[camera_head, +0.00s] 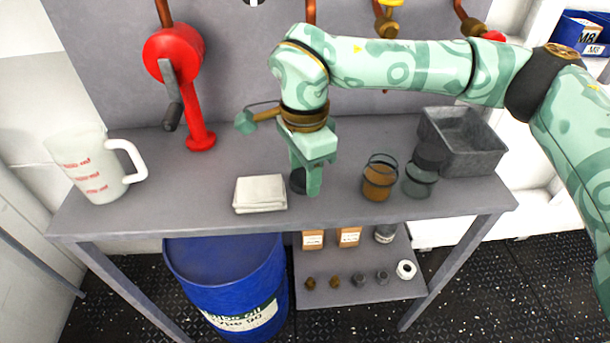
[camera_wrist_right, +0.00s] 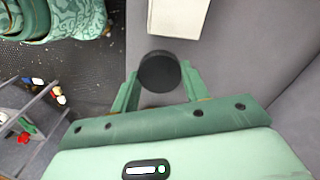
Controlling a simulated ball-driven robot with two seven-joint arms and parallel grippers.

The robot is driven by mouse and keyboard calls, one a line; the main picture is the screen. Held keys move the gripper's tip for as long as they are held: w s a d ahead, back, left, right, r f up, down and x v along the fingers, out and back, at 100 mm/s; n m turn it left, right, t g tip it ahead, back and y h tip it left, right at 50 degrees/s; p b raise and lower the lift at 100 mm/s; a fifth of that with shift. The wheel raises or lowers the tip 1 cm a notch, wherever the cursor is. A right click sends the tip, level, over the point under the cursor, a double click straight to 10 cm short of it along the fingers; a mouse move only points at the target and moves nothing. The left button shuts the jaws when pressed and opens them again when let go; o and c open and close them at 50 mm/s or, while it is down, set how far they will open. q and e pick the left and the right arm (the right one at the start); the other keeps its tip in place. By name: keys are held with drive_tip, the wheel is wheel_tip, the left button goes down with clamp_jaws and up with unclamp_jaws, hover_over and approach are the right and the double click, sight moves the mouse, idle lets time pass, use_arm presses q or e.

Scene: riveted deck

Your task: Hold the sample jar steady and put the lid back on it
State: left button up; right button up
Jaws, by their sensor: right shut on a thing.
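My right gripper (camera_head: 308,184) is shut on a round dark lid (camera_wrist_right: 159,71), gripping it by its sides. In the head view the lid (camera_head: 297,182) is partly hidden behind a finger, just right of the folded cloth. A glass jar with amber contents (camera_head: 378,182) stands upright on the bench to the right of the gripper, apart from it. No lid shows on its rim. A second, clearer jar (camera_head: 419,183) with a dark top stands beside it. My left gripper is not in view.
A folded pale cloth (camera_head: 260,193) lies left of the gripper; a measuring jug (camera_head: 95,170) stands at the bench's left end. A grey bin (camera_head: 487,160) is behind the jars at right. A red crank fitting (camera_head: 199,120) stands at the back left.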

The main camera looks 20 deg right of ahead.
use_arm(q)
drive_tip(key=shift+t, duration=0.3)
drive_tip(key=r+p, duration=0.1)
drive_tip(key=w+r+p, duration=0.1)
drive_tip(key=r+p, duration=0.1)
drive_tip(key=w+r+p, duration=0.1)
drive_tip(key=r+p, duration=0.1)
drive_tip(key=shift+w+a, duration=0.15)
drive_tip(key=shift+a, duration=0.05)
use_arm(e)
drive_tip(key=s+d+r, duration=0.1)
drive_tip(key=s+r, duration=0.8)
drive_tip(key=s, duration=0.4)
drive_tip(key=shift+s, duration=0.15)
drive_tip(key=d+f+n, duration=0.1)
drive_tip(key=n, duration=0.4)
drive_tip(key=d+f+n, duration=0.1)
drive_tip(key=d+n, duration=0.1)
drive_tip(key=n, duration=0.4)
drive_tip(key=d+f+n, duration=0.1)
drive_tip(key=n, duration=0.4)
drive_tip(key=shift+w+d+n, duration=0.2)
drive_tip(key=shift+w+n, duration=0.15)
drive_tip(key=shift+n, duration=0.05)
